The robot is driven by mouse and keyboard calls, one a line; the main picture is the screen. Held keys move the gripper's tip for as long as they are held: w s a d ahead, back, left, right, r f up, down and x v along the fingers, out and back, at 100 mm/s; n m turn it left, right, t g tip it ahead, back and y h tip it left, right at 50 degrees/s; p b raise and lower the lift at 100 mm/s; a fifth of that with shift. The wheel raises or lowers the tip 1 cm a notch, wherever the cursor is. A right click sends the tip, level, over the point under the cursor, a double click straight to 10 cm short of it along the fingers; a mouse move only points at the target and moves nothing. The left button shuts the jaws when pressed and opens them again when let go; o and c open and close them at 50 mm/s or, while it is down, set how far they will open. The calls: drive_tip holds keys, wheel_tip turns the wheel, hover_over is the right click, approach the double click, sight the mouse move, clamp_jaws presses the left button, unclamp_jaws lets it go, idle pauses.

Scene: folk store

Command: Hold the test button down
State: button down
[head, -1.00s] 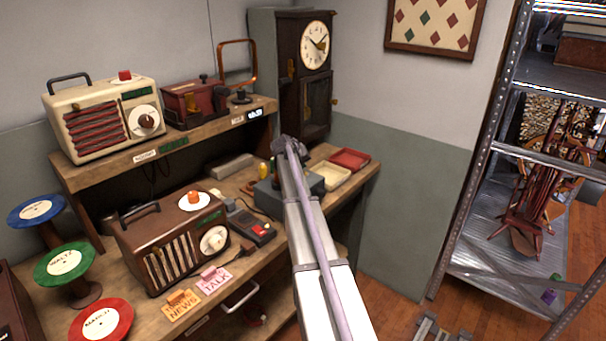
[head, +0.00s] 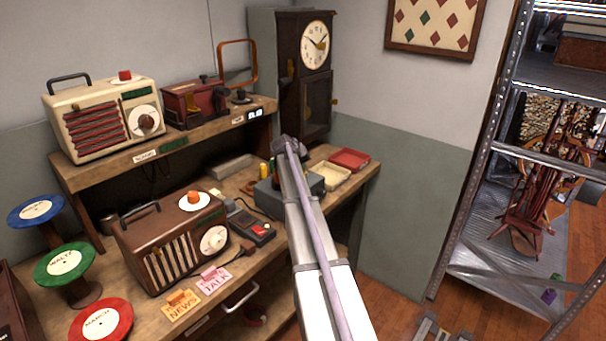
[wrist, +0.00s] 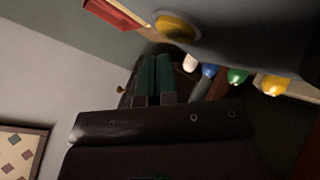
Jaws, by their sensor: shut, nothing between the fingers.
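A yellow round button (wrist: 177,26) sits on a grey box (wrist: 235,25) at the top of the wrist view. I cannot read any label that marks it as the test button. The grey box (head: 268,199) stands on the workbench in the head view, partly behind my arm, and its button is hidden there. My gripper (wrist: 157,62) shows two dark green fingers side by side, shut and empty. In the wrist view the fingertips are just below the yellow button, with no clear contact. In the head view my arm hides the gripper.
White, blue, green and yellow tips (wrist: 238,76) stand close to the right of my fingers. On the bench are a brown radio (head: 170,240), a small device with a red button (head: 252,226), and cream (head: 335,178) and red trays (head: 350,159). A clock (head: 304,80) stands behind.

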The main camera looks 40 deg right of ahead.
drive_tip(key=shift+f+b, duration=0.45)
drive_tip(key=shift+f+b, duration=0.45)
idle(0.6)
drive_tip(key=shift+r, duration=0.15)
idle(1.9)
drive_tip(key=shift+r+p, duration=0.8)
drive_tip(key=shift+p, duration=0.1)
wheel_tip(320, 180, up, 5)
drive_tip(key=p, duration=0.5)
